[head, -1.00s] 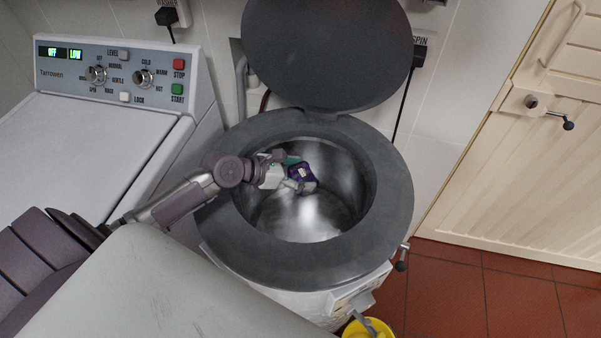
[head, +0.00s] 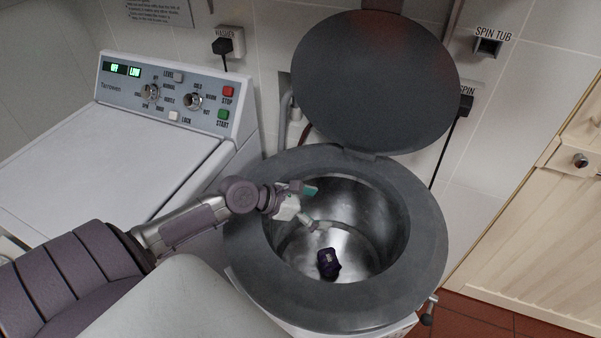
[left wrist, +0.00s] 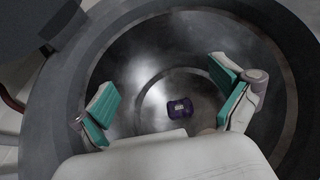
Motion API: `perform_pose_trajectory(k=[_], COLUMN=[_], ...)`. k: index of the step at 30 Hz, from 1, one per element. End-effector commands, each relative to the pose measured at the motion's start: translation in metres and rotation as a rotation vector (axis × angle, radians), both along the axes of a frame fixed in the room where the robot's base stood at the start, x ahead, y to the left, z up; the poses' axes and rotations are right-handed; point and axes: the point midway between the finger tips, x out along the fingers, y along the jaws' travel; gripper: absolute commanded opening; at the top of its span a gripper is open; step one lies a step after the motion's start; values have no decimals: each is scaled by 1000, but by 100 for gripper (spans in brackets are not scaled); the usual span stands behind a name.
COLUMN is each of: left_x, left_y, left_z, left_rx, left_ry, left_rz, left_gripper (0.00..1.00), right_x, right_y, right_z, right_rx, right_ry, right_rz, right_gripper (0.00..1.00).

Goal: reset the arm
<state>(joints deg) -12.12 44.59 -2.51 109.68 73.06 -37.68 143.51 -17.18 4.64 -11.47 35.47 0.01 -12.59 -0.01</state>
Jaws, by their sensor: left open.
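My left gripper (head: 308,207) reaches in from the left over the mouth of the open spin tub (head: 242,236). In the left wrist view the gripper (left wrist: 168,102) has its two teal-padded fingers wide apart with nothing between them. A small dark purple item (head: 328,263) with a pale label lies on the metal floor of the tub, below and apart from the fingers. The purple item also shows in the left wrist view (left wrist: 181,108), beyond the fingers. My right gripper is in neither view.
The tub's round dark lid (head: 375,80) stands raised behind the opening. A white washer (head: 110,165) with a control panel (head: 170,95) stands to the left. A pale wooden door (head: 545,235) is at the right. Red floor tiles (head: 475,318) show at lower right.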

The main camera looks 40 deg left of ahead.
Motion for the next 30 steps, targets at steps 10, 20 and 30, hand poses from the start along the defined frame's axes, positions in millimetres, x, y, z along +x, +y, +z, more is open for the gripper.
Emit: perform_pose_trajectory(k=[10, 20, 30], left_x=[-42, -50, -49], left_y=[30, 37, 37], left_z=[31, 39, 82], left_rx=[-1, -1, -1], left_ry=[2, -2, -2], left_rz=[0, -1, -1], left_gripper=[100, 100, 100], right_x=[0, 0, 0], right_y=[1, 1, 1], right_z=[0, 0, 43], right_rx=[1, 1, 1], right_ry=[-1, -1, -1], right_rz=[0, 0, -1], right_gripper=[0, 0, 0])
